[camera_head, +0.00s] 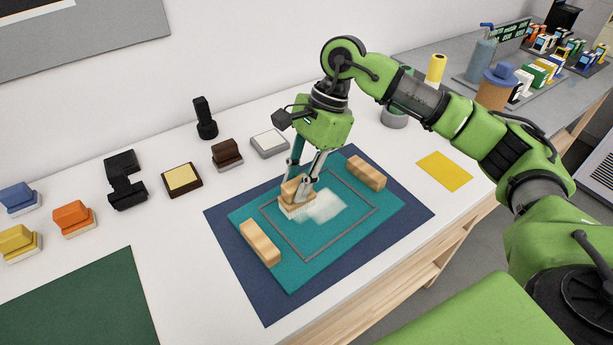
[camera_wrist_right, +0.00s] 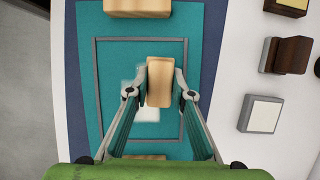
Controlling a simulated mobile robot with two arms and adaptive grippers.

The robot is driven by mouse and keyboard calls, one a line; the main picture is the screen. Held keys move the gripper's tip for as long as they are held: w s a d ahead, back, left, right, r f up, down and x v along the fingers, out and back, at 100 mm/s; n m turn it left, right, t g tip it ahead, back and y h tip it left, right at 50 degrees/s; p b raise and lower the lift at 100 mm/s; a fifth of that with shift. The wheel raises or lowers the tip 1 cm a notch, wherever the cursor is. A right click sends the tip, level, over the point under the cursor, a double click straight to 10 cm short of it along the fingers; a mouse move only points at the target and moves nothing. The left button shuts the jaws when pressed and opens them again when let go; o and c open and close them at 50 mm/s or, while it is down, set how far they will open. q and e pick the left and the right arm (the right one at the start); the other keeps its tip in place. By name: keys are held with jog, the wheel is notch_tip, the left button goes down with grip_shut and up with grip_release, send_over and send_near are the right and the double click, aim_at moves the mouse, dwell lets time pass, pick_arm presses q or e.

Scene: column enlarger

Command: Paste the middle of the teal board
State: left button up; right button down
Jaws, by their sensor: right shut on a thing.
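The teal board (camera_head: 290,278) lies on a dark blue mat (camera_head: 222,232), with a thin grey rectangular frame line (camera_head: 283,235) on it. A white paste patch (camera_head: 322,206) covers part of the area inside the line. My right gripper (camera_head: 297,188) is shut on the wooden handle of a pasting block (camera_head: 296,210) with a pale base. The block sits at the left end of the patch, apparently at board level; contact cannot be told. The handle (camera_wrist_right: 160,85) also shows between the fingers in the right wrist view. My left gripper is out of view.
Wooden blocks (camera_head: 260,242) (camera_head: 367,173) stand at two ends of the board, outside the line. Coloured blocks (camera_head: 73,218), a brown-framed pad (camera_head: 182,180) and a grey-white pad (camera_head: 269,143) stand behind. A yellow sheet (camera_head: 444,171) lies right, a green mat (camera_head: 85,305) left.

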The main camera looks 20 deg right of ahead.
jog(key=shift+s+a, duration=0.1)
jog(key=shift+a, duration=0.35)
jog(key=shift+s+d, duration=0.1)
jog(key=shift+s+d+f, duration=0.1)
jog(key=shift+s, duration=0.15)
jog(key=shift+s+d+b, duration=0.2)
jog(key=shift+s+b, duration=0.15)
jog(key=shift+s, duration=0.4)
jog(key=shift+s+d+b, duration=0.15)
jog(key=shift+s+b, duration=0.2)
jog(key=shift+s, duration=0.4)
jog(key=shift+s+d+b, duration=0.2)
jog(key=shift+s+b, duration=0.15)
jog(key=shift+s, duration=0.4)
jog(key=shift+s+d, duration=0.15)
jog(key=shift+s, duration=0.55)
jog(key=shift+w, duration=0.1)
jog(key=shift+w+a+b, duration=0.1)
jog(key=shift+w+a, duration=0.2)
jog(key=shift+w, duration=0.8)
jog(key=shift+w+a+b, duration=0.15)
jog(key=shift+w+a, duration=0.15)
jog(key=shift+w, duration=0.75)
jog(key=shift+w+a+b, duration=0.1)
jog(key=shift+w+a, duration=0.2)
jog(key=shift+w, duration=0.8)
jog(key=shift+r, duration=0.2)
